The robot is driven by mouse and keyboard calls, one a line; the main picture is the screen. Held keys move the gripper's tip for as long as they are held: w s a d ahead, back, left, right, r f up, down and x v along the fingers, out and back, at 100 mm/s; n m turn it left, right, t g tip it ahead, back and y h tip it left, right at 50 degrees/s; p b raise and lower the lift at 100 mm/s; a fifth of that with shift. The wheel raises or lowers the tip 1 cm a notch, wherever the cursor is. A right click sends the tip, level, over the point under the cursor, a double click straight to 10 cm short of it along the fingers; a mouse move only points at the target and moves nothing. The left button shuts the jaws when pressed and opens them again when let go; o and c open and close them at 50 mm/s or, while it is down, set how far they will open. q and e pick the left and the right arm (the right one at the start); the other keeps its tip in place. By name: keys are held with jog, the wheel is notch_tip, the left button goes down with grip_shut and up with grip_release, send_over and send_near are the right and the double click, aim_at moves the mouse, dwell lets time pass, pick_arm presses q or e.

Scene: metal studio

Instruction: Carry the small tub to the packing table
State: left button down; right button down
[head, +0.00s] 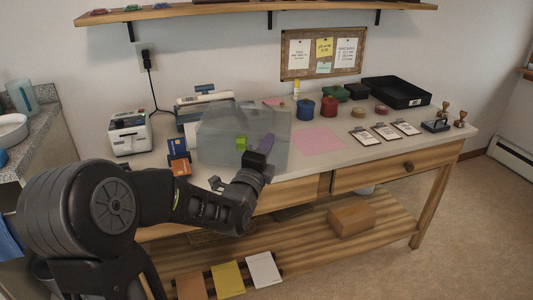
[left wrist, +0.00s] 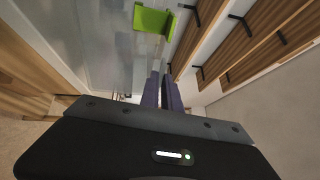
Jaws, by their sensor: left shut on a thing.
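The small tub (head: 218,125) is a clear, see-through box with a green clip-like part (head: 241,143) on its side. In the head view it is at the table's front edge, left of the middle; I cannot tell whether it rests on the top or hangs just above it. My left gripper (head: 264,146) is at its near right side, its purple fingers shut on the tub. In the left wrist view the fingers (left wrist: 162,92) are close together against the clear wall, with the green part (left wrist: 155,20) beyond them. My right gripper is not in view.
The packing table (head: 425,148) carries a label printer (head: 130,132), a scale (head: 204,96), a pink sheet (head: 318,139), blue and red pots, clipboards, stamps and a black tray (head: 395,92). A cardboard box (head: 351,217) lies on the lower shelf. A wall shelf hangs above.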

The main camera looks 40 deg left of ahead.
pick_arm(q)
notch_tip(320, 180, up, 6)
jog(key=shift+f, duration=0.1)
dwell(0.7)
